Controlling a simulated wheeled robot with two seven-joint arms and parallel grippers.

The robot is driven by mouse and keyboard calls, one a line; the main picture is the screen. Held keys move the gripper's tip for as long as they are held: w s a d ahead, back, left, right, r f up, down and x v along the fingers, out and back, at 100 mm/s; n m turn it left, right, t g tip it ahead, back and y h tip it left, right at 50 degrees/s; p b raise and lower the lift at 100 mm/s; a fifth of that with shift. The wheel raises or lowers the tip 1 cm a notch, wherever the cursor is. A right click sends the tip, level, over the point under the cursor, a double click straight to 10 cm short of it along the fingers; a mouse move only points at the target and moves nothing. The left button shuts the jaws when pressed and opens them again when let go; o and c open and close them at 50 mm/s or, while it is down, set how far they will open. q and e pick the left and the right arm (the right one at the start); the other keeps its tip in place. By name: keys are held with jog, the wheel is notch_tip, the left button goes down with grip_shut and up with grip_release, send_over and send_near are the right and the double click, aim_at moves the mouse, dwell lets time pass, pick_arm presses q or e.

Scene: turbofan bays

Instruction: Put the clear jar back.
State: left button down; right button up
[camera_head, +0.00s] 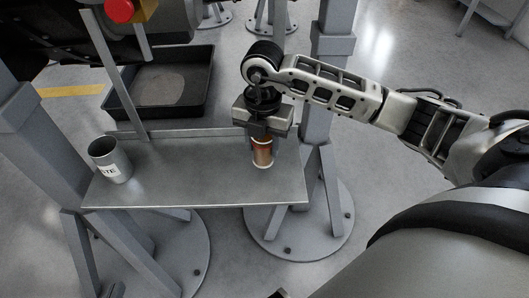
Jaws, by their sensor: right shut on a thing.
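My right gripper (262,132) comes in from the right, points down over the right part of the grey metal shelf and is shut on a small upright cylinder. This cylinder, which I take to be the clear jar (262,156), has a copper-brown middle and a pale band near its bottom. The fingers hide its upper part. I cannot tell whether its base touches the shelf (190,180) or hangs just above it. My left gripper is not in view.
A grey metal cup (110,162) with a white label, partly reading "TE", stands at the shelf's left end. A black tray (203,105) lies behind the shelf. Grey stand posts (330,60) flank the shelf. The shelf's middle is clear.

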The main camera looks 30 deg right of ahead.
aim_at(265, 152)
jog(key=shift+w+d+f, duration=0.1)
jog(key=shift+d+f, duration=0.1)
jog(key=shift+f, duration=0.1)
jog(key=f, duration=0.3)
jog(key=shift+w+d+f+b, duration=0.1)
jog(key=shift+d+f+b, duration=0.1)
jog(key=shift+b, duration=0.15)
pick_arm(q)
jog(key=shift+w+d+f, duration=0.1)
jog(key=shift+w+f, duration=0.05)
jog(key=shift+f, duration=0.6)
pick_arm(e)
jog(key=shift+f, duration=0.1)
jog(key=o, duration=1.1)
